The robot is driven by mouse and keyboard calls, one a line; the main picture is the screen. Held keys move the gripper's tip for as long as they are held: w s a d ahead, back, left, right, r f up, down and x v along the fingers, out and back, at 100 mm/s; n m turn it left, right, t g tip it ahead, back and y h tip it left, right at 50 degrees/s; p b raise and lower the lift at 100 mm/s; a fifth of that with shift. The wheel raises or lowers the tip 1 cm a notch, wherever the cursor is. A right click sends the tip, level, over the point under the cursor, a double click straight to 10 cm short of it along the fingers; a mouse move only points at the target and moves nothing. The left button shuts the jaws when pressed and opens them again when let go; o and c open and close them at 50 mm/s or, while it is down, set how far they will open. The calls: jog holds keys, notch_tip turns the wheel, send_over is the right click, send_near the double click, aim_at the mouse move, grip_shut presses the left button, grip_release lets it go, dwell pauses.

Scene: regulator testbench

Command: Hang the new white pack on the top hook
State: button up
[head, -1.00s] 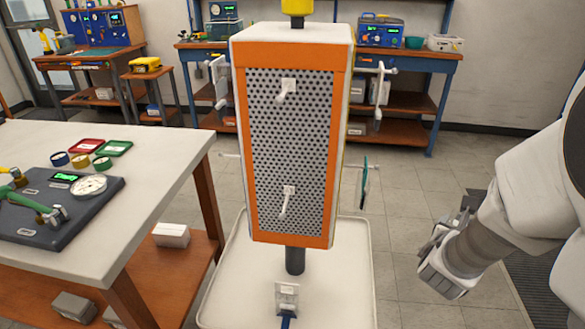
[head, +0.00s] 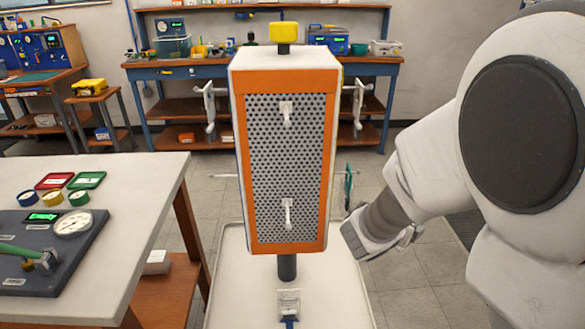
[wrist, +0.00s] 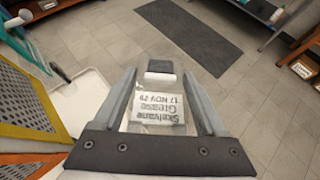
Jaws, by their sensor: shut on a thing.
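My gripper (wrist: 160,110) is shut on a white pack (wrist: 158,112) with upside-down dark print reading roughly "Skelvane Grease 17 NOV 29". The pack lies between the two grey fingers in the wrist view. In the head view my gripper (head: 378,243) is right of the rack, low beside its bottom edge; the pack cannot be made out there. The upright rack has an orange-framed perforated front panel (head: 287,165). On this face are a bare white top hook (head: 286,113) and a bare white lower hook (head: 287,212).
A small clear-and-grey item (head: 288,303) is on the white tray (head: 240,285) under the rack. A workbench (head: 150,190) stands left. Floor right of the rack is open.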

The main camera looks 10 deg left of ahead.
jog(key=r+m+g+p, duration=0.1)
jog(key=s+r+m+g+p, duration=0.1)
jog(key=a+r+m+g+h+p, duration=0.1)
jog(key=shift+s, duration=0.3)
jog(key=s+a+r+m+g+y+p, duration=0.2)
jog(key=s+a+r+m+y+p, duration=0.2)
jog(key=s+a+r+m+p, duration=0.65)
jog(key=s+a+r+m+g+y+p, duration=0.1)
jog(key=s+a+r+m+y+p, duration=0.4)
jog(key=a+m+p, duration=0.65)
jog(key=w+m+b, duration=0.1)
jog(key=w+m, duration=0.1)
jog(key=w, duration=0.7)
jog(key=shift+a+f+h, duration=0.25)
jog(key=shift+f+h, duration=0.05)
jog(key=shift+h, duration=0.1)
dwell(0.6)
jog(key=o, duration=1.3)
